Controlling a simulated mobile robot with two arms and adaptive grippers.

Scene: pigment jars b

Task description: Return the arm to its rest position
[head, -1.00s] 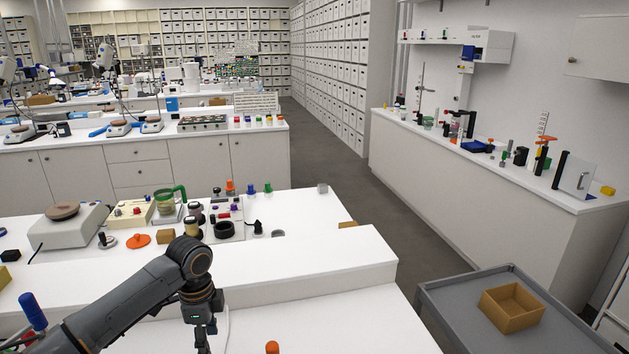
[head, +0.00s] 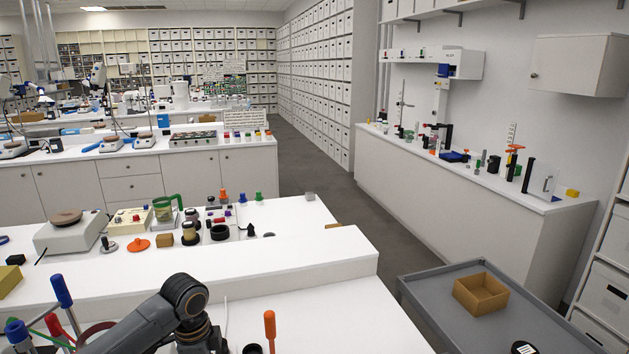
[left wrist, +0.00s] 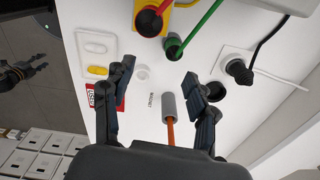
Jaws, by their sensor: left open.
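My left arm (head: 182,305) comes in at the bottom left of the head view, bent over the near white bench (head: 300,310). Its gripper is below the frame there. In the left wrist view my left gripper (left wrist: 158,90) has its two fingers wide apart with nothing between them. A grey tube (left wrist: 168,105) with an orange stick in it stands beyond the fingers, over a white surface marked with small dark lettering. At the left edge of that view is a dark jointed part (left wrist: 22,73), perhaps my right gripper; its jaw opening cannot be made out.
Coloured sticks stand at the bench's left, one with a blue handle (head: 62,291); an orange-handled one (head: 270,328) is right of my arm. Jars and a hotplate (head: 70,228) stand on the raised shelf. A grey cart (head: 440,290) holds a cardboard box (head: 480,294). The aisle is clear.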

